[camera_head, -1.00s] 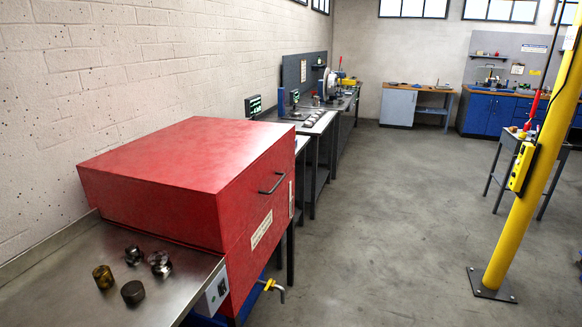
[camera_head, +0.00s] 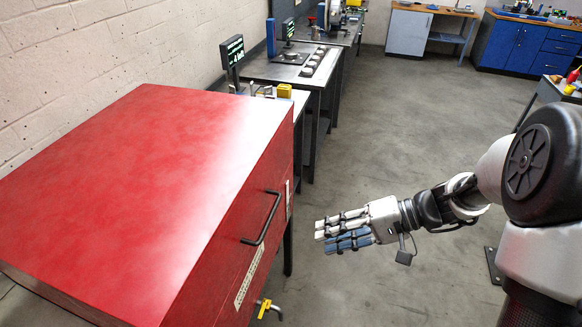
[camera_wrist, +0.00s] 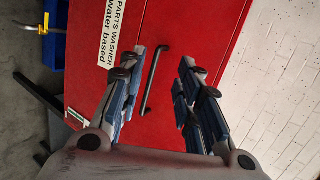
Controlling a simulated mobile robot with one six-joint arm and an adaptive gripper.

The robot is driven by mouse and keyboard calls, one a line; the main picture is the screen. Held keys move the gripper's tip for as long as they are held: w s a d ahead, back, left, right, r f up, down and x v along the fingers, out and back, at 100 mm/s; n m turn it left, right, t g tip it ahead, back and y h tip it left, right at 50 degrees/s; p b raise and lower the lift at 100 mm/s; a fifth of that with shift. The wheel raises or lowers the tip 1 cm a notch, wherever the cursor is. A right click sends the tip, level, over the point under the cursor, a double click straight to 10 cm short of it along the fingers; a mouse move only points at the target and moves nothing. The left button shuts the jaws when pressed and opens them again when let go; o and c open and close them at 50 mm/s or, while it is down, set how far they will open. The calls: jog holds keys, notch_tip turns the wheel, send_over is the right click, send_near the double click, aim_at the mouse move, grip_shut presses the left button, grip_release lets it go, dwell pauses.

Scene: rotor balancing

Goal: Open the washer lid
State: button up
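The red parts washer lid (camera_head: 140,190) is down on the washer's body at the left of the head view. Its black bar handle (camera_head: 265,218) is on the front face. My gripper (camera_head: 333,230) is to the right of the handle and apart from it, fingers pointing toward the washer. In the wrist view my gripper (camera_wrist: 158,82) is open and empty. The handle (camera_wrist: 155,78) shows between its two finger sets, some way beyond them. The label "PARTS WASHER water based" (camera_wrist: 111,32) is beside the handle on the red front.
A yellow-handled valve (camera_head: 266,307) sticks out low on the washer front. Behind the washer, a bench (camera_head: 285,73) with a small display (camera_head: 233,50) runs along the wall. The floor (camera_head: 400,130) right of the washer is open. Blue cabinets (camera_head: 520,45) stand far back.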

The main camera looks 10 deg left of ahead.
jog(key=w+f+m+t+y+p, duration=0.2)
jog(key=w+f+y, duration=0.1)
jog(key=w+f, duration=0.3)
jog(key=t+b, duration=0.1)
jog(key=b, duration=0.2)
send_near(270, 217)
jog(key=shift+y, duration=0.3)
jog(key=x, duration=0.6)
jog(key=f+x, duration=0.1)
jog(key=x, duration=0.3)
jog(key=shift+f, duration=0.1)
jog(key=shift+c, duration=0.2)
grip_shut()
